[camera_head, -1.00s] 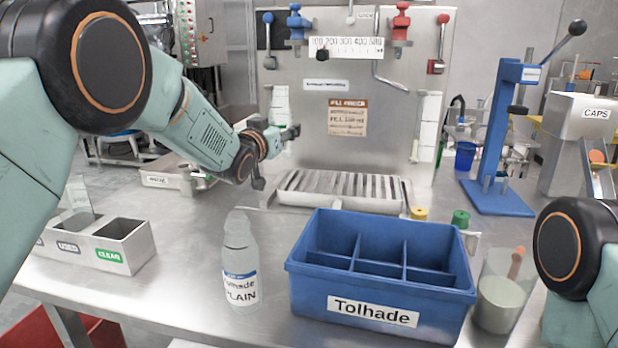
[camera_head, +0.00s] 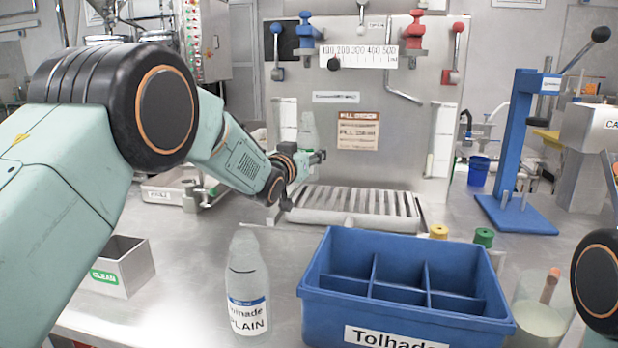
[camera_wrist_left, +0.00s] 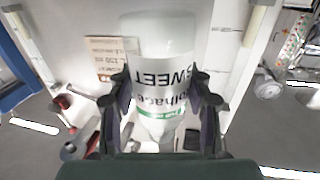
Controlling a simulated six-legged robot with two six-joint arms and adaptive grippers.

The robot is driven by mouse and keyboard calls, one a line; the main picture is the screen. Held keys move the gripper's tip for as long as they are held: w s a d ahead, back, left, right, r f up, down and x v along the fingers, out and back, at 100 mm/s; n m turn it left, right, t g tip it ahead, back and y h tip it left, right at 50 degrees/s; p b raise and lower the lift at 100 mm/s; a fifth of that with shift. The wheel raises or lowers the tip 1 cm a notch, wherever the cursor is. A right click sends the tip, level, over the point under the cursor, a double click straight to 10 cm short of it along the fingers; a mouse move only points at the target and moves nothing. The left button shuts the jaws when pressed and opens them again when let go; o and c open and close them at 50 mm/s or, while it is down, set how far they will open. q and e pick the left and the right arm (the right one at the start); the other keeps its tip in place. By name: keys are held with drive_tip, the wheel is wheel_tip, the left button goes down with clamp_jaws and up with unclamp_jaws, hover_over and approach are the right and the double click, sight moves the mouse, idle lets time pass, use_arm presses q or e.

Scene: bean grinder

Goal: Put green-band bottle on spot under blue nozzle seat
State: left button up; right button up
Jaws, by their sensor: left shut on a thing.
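The green-band bottle (camera_wrist_left: 160,85) fills the middle of the left wrist view, upside down in that picture, with SWEET on its label. My left gripper (camera_wrist_left: 165,100) is shut on it, one finger on each side. In the head view my left gripper (camera_head: 318,157) is in front of the filling station's left half, and the pale bottle (camera_head: 308,132) shows faintly behind it, roughly upright. The blue nozzle seat (camera_head: 304,38) is above it. The slatted tray (camera_head: 355,205) lies below. My right gripper is out of view.
A blue-band PLAIN bottle (camera_head: 247,285) stands on the steel table, left of a blue divided crate (camera_head: 390,306). The red nozzle seat (camera_head: 414,40) is at the right. A blue press (camera_head: 518,150) stands further right. Table between the PLAIN bottle and CLEAN box (camera_head: 122,268) is clear.

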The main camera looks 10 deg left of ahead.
use_arm(q)
drive_tip(key=f, duration=0.1)
drive_tip(key=f+b, duration=0.1)
drive_tip(key=f, duration=0.1)
drive_tip(key=shift+s+f, duration=0.25)
drive_tip(key=shift+f, duration=0.05)
drive_tip(key=shift+w+f+b, duration=0.15)
drive_tip(key=shift+f+b, duration=0.15)
drive_tip(key=shift+f, duration=0.05)
drive_tip(key=shift+w, duration=0.15)
drive_tip(key=shift+s+f, duration=0.1)
drive_tip(key=shift+s, duration=0.15)
drive_tip(key=o, duration=0.8)
drive_tip(key=shift+w+f, duration=0.1)
drive_tip(key=shift+w, duration=0.05)
drive_tip(key=shift+o, duration=0.5)
